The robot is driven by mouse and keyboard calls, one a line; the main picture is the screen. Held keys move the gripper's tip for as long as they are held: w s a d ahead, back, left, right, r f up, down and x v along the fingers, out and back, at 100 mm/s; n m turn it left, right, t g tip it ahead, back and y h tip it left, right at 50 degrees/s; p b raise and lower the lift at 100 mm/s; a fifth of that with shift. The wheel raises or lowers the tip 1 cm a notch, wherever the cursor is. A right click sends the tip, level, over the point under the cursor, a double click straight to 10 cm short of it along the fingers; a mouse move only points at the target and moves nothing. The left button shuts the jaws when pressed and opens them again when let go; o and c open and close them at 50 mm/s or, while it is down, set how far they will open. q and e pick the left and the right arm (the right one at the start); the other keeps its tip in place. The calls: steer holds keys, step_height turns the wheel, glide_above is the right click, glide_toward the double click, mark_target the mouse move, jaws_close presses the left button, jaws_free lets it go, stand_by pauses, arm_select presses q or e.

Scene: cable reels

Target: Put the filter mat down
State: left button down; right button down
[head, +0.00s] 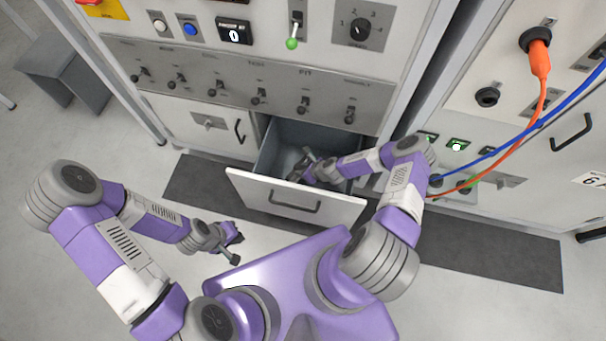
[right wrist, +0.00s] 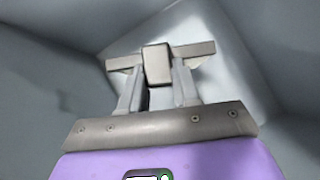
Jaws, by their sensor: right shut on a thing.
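My right gripper (head: 305,165) reaches down into the open drawer (head: 262,160) of the grey cabinet. In the right wrist view its fingers (right wrist: 158,64) are closed on a small grey-beige block (right wrist: 157,66), which I take to be part of the filter mat. A pale flat surface (right wrist: 235,75) lies behind it. I cannot tell if that is the mat or the drawer floor. In the head view the held piece is too small to make out. My left gripper (head: 236,248) is open and empty, outside the drawer to the front left.
The drawer front with its dark handle (head: 295,203) stands out from the cabinet over a dark floor mat (head: 490,250). Blue and orange cables (head: 545,95) hang at the right cabinet. A row of toggle switches (head: 258,95) sits above the drawer. A grey stool (head: 65,75) stands at the left.

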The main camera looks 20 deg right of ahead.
step_height(320, 180, down, 3)
steer(key=shift+f+b, duration=0.1)
steer(key=shift+b, duration=0.45)
steer(key=c, duration=0.8)
jaws_free()
steer(key=shift+s+r, duration=0.1)
steer(key=shift+r, duration=0.2)
steer(key=p+v, duration=0.5)
steer(key=v, duration=0.6)
steer(key=shift+s+d+r, duration=0.15)
steer(key=shift+s+r, duration=0.05)
steer(key=shift+r, duration=0.05)
